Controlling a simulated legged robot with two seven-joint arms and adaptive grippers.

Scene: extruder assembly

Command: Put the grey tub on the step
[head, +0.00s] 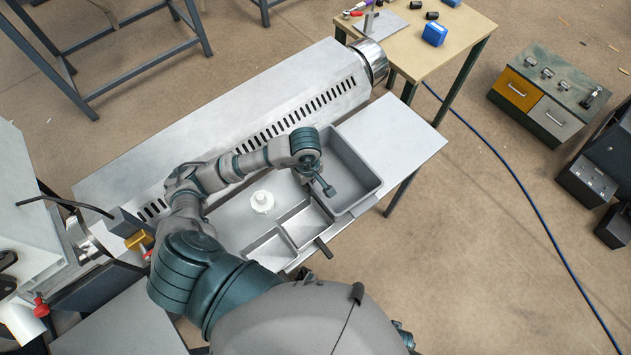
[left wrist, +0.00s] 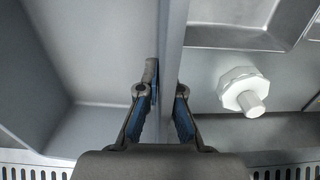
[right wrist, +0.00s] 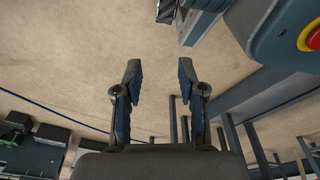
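The grey tub (head: 372,185) is a deep, empty-looking box on a pale metal table (head: 395,130), right of a shallow compartment tray (head: 270,245). My left gripper (head: 326,188) reaches down at the tub's left wall. In the left wrist view, the left gripper (left wrist: 167,88) has one finger on each side of a wall (left wrist: 172,30), both close against it. My right gripper (right wrist: 158,75) is open and empty above the floor; its fingers do not show in the head view. I cannot tell which surface is the step.
A slotted metal housing (head: 240,105) runs behind the tub. A wooden table (head: 440,45) stands at the back, and a drawer cabinet (head: 548,95) stands right. The table right of the tub is clear.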

